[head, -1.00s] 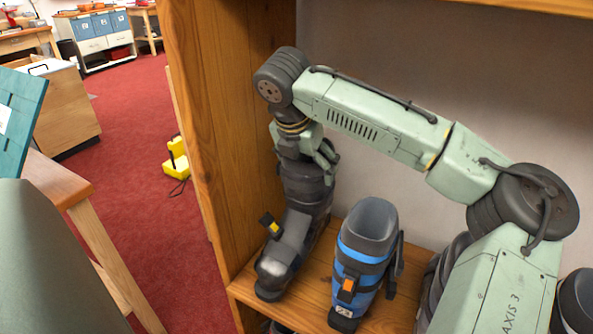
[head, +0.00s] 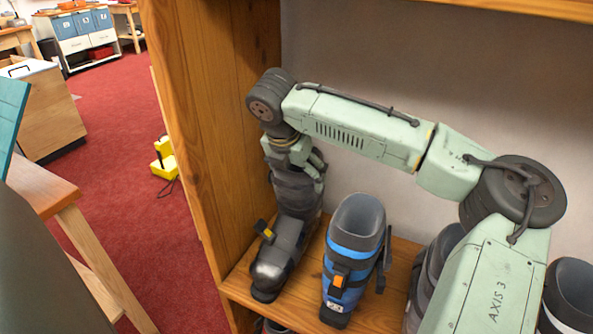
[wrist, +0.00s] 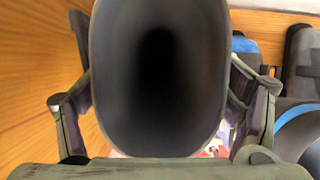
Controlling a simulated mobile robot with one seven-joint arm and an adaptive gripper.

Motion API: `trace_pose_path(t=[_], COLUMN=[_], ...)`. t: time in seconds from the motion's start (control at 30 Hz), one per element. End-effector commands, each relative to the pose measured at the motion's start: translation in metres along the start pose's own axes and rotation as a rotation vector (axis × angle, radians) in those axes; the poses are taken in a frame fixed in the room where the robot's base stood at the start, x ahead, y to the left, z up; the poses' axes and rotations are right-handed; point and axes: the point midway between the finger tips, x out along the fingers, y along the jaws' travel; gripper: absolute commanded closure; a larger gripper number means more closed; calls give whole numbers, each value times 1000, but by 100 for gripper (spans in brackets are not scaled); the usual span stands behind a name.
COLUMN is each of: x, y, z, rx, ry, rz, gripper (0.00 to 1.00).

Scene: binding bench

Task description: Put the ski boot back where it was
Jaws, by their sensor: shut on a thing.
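The ski boot in my grip is dark grey and black with a yellow-tabbed buckle (head: 282,246). It is upright at the left end of the wooden shelf board (head: 399,290), its toe toward the front edge. I cannot tell whether its sole touches the board. My gripper (head: 296,168) is shut on the boot's upper cuff from above. In the wrist view the boot's dark open top (wrist: 158,75) fills the middle, with a gripper finger on each side. A blue and grey ski boot (head: 354,262) stands just to its right, apart from it.
The wooden side panel (head: 205,130) is close on the boot's left. More grey boots (head: 572,300) stand to the right, partly behind my arm. A shelf is above. A yellow object (head: 163,160) lies on the red floor outside.

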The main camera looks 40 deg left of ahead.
Motion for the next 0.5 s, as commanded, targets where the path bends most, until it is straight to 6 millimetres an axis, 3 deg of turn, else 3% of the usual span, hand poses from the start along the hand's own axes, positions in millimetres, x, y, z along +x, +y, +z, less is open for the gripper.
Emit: trace_pose_path(t=[0.07,0.1,0.3,0.5], x=[-2,0,0,0], y=[0,0,0,0], z=[1,0,0,0], rx=[1,0,-1,-1], ry=[-3,0,0,0], rz=[2,0,0,0], gripper=[76,14,0,0])
